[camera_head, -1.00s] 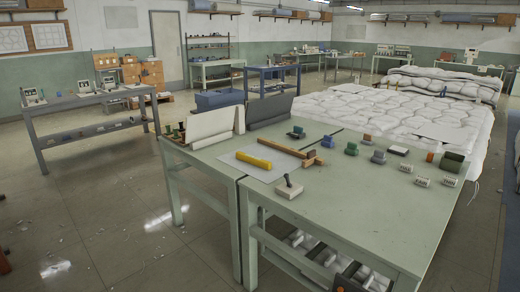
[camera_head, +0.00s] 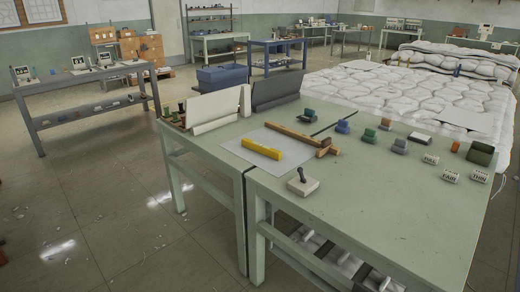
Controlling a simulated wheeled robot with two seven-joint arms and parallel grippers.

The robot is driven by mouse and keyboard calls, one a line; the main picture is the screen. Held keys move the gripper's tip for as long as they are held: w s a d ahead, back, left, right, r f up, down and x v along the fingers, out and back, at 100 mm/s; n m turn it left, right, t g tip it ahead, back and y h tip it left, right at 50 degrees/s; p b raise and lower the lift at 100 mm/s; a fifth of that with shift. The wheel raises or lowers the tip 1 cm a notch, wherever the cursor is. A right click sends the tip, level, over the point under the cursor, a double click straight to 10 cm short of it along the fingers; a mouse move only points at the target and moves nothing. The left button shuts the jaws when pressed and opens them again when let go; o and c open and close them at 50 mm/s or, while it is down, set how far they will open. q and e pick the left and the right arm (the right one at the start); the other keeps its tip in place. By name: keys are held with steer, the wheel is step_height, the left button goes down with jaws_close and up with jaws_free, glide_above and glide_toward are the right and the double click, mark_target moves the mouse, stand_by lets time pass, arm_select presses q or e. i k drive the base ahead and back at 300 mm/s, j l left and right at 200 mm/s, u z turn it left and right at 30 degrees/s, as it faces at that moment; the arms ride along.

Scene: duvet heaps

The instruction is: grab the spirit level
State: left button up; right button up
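A short yellow bar (camera_head: 262,149), which looks like the spirit level, lies on a pale sheet (camera_head: 236,149) on the near green table (camera_head: 370,205). It lies flat with its long side running slightly down to the right. A wooden bar with a crosspiece (camera_head: 302,138) lies just behind and to the right of it, apart from it. Neither of my grippers shows in the head view, so their state is hidden.
A white block with a dark handle (camera_head: 303,187) stands in front of the yellow bar. White (camera_head: 214,106) and dark grey (camera_head: 276,90) upright panels stand behind. Several coloured spools and labelled rolls sit at the right. A quilted white heap (camera_head: 395,95) lies beyond. Floor at the left is open.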

mark_target(275, 154)
steer(key=i+j+z, duration=0.4)
steer(key=i+j, duration=0.2)
steer(key=i, duration=0.3)
steer(key=i+j+z, duration=0.45)
steer(key=i+j, duration=0.35)
steer(key=j, duration=0.1)
